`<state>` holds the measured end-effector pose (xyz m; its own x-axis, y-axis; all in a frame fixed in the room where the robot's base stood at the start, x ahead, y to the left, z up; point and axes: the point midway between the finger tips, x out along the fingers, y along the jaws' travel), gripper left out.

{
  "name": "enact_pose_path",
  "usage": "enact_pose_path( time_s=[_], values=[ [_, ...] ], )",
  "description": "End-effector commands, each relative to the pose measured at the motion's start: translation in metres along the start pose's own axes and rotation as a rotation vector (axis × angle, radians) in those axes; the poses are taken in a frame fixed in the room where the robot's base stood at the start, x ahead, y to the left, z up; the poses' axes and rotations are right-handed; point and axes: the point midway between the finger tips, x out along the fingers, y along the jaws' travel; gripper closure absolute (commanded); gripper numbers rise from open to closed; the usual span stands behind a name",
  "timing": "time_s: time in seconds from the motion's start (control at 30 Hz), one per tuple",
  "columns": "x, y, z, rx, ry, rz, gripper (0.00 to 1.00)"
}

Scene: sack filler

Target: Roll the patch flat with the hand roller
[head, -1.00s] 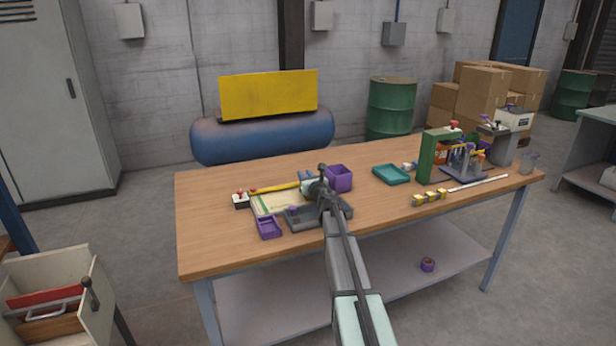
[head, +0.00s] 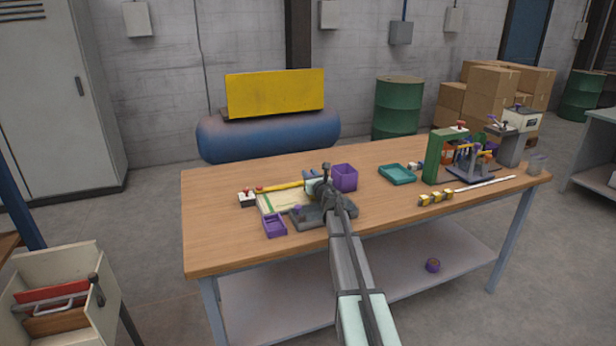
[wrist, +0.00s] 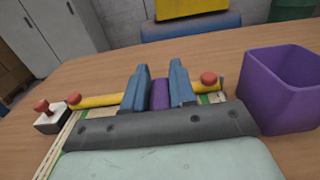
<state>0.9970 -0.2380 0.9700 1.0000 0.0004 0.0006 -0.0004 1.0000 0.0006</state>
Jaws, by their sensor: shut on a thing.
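The hand roller (head: 280,187) looks like a yellow bar with red knobs at its ends. It lies across the far part of a cream sheet with green lines (head: 270,204). In the wrist view the yellow bar (wrist: 100,100) shows on both sides of my gripper (wrist: 159,85). The blue-grey fingers are shut on a purple part (wrist: 159,97) at the middle of the bar. In the head view my gripper (head: 311,174) is partly hidden by my wrist. I cannot make out the patch; my gripper and wrist cover much of the sheet.
A purple bin (head: 345,179) stands close right of my gripper. A red-knobbed white block (head: 247,200) is left of the sheet, a purple tray (head: 274,226) in front. A teal tray (head: 397,175) and green stand (head: 438,157) are farther right. The table's left part is clear.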

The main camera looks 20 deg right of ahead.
Motion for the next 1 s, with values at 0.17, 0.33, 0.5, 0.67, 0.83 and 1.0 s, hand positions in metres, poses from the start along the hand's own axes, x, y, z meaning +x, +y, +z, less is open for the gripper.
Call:
enact_pose_path(
  time_s=[0.17,0.33,0.5,0.67,0.83,1.0],
  values=[
    [0.000,-0.008,-0.001,0.000,0.001,0.000,1.00],
    [0.000,-0.015,-0.001,0.000,0.001,0.000,1.00],
    [0.000,-0.021,-0.001,0.000,0.001,0.000,1.00],
    [0.000,-0.028,-0.001,-0.001,0.001,0.000,1.00],
    [0.000,-0.035,-0.001,-0.001,0.001,0.000,1.00],
    [0.000,-0.041,-0.001,-0.001,0.001,0.000,1.00]
  ],
)
